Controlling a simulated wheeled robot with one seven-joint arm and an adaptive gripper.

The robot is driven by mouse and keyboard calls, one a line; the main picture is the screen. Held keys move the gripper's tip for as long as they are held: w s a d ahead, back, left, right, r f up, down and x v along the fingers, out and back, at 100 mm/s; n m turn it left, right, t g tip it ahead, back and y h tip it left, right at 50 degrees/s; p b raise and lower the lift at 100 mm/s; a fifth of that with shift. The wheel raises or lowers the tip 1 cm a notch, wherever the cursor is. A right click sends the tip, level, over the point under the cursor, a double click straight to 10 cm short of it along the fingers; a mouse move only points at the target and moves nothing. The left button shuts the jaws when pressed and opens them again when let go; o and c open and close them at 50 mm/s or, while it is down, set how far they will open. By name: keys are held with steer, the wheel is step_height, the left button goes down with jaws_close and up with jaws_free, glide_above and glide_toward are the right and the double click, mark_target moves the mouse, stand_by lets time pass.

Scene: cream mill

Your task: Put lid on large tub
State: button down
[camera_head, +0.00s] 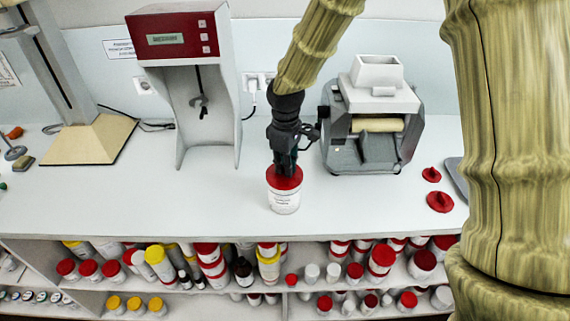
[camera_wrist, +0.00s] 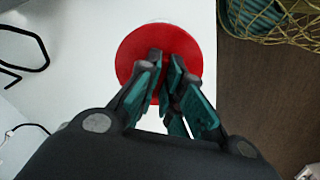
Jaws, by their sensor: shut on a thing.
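A white tub (camera_head: 284,204) with a printed label stands upright on the counter near its front edge. A red lid (camera_head: 284,179) is at the top of this tub; it fills the middle of the wrist view (camera_wrist: 128,62) as a round disc. My gripper (camera_head: 286,170) points down from above and is shut on the red lid near its middle. The fingers hide the part they grip. The lid lines up with the tub's rim, but I cannot tell whether it is fully seated.
Two more red lids, a smaller one (camera_head: 431,174) and a larger one (camera_head: 440,202), lie on the counter (camera_head: 130,205) at right. A grey machine with rollers (camera_head: 372,125) stands behind right, a red-topped instrument (camera_head: 190,80) behind left. Shelves below hold many lidded containers.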

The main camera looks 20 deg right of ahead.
stand_by(0.3)
steer(key=c, duration=1.5)
jaws_free()
steer(key=o, duration=0.5)
steer(key=shift+r, duration=0.1)
steer(key=shift+r+p, duration=1.9)
steer(key=shift+r, duration=0.25)
steer(key=shift+c, duration=0.5)
jaws_close()
